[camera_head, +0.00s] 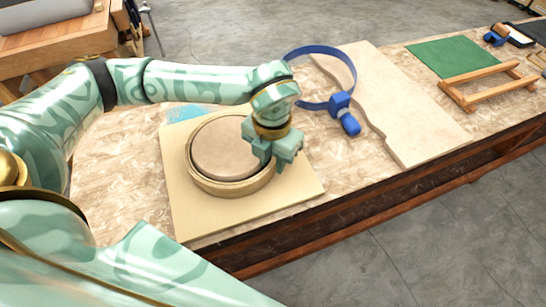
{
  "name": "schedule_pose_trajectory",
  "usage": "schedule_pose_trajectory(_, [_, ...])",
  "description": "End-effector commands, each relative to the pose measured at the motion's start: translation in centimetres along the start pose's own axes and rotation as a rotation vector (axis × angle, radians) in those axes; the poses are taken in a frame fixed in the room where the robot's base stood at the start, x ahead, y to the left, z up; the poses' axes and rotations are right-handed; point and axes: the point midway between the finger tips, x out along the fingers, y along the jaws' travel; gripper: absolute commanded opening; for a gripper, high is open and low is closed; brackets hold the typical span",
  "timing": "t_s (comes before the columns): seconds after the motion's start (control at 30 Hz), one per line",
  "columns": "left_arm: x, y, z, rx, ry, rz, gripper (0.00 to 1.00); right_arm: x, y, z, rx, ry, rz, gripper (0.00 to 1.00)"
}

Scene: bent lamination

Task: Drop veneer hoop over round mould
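The round mould (224,147) is a brown disc on a pale square board (190,222). The veneer hoop (228,189) is a tan ring that shows around the mould, with its near wall low and close to the board. Whether it rests fully on the board is hard to tell. My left gripper (273,162) points down at the right side of the hoop, with its fingers at the hoop's wall. The gripper hides that part of the hoop, and whether the fingers pinch it cannot be seen. My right gripper is not in view.
A blue strap clamp (342,103) with a standing loop lies behind my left gripper. A pale curved-edge panel (395,105) lies to its right. A green mat (452,54) and a wooden frame (485,85) are farther right. The bench's near edge runs below the board.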

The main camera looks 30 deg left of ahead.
Motion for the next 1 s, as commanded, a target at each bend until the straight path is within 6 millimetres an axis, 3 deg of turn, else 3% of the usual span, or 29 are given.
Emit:
schedule_pose_trajectory(0.37, [-0.1, 0.3, -0.2, -0.006, 0.009, 0.007, 0.33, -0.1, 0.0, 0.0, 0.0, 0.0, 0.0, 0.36])
schedule_pose_trajectory(0.57, [-4.3, 0.1, 0.0, -0.004, -0.001, 0.005, 0.33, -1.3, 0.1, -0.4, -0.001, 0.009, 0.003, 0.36])
schedule_pose_trajectory(0.8, [-11.1, -0.1, 0.0, -0.001, -0.006, 0.003, 0.33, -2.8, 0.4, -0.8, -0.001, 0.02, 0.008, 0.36])
schedule_pose_trajectory(1.0, [-14.9, -0.2, 0.0, 0.0, -0.003, 0.003, 0.33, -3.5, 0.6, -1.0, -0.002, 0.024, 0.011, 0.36])
